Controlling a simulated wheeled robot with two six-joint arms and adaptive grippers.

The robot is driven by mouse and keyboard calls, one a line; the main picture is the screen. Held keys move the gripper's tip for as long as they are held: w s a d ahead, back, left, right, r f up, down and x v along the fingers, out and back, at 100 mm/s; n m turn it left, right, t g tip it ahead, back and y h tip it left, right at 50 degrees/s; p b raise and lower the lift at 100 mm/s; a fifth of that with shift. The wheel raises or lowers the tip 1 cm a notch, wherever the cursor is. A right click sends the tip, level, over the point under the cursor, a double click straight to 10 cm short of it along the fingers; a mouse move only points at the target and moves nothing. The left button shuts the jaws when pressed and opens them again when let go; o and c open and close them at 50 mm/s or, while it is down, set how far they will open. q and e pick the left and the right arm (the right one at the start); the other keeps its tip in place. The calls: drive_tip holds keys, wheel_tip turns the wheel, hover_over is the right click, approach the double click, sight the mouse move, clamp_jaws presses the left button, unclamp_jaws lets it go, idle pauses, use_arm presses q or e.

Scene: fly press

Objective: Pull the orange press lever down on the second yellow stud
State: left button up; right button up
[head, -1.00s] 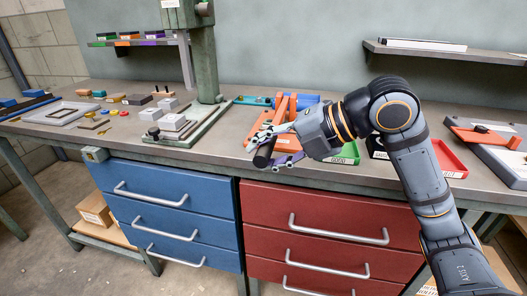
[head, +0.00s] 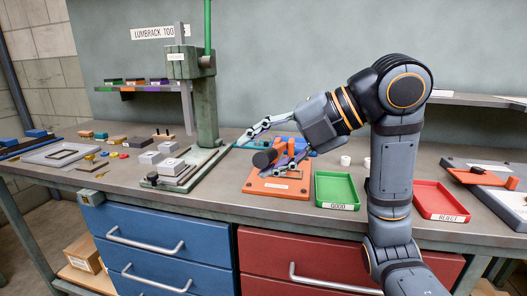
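The orange lever press (head: 277,186) stands on an orange base plate near the bench's front edge. Its orange lever (head: 281,146) ends in a black cylindrical grip (head: 264,158). My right gripper (head: 256,156) is open, with its two grey fingers spread on either side of the black grip; I cannot tell whether they touch it. The fingers and hand hide part of the press, and no stud can be made out under it. Small yellow pieces (head: 90,157), possibly studs, lie on the left of the bench. My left gripper is not in view.
A green tray marked GOOD (head: 338,203) stands right of the press, and a red reject tray (head: 437,213) farther right. A tall green column press (head: 203,115) stands to the left. White cylinders (head: 345,160) stand behind the green tray.

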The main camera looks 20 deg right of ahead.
drive_tip(key=shift+r, duration=0.2)
drive_tip(key=w+d+v, duration=0.1)
drive_tip(key=v, duration=1)
drive_tip(key=shift+d+r, duration=0.25)
drive_tip(key=shift+d, duration=0.2)
drive_tip(key=shift+w, duration=0.1)
idle(1.6)
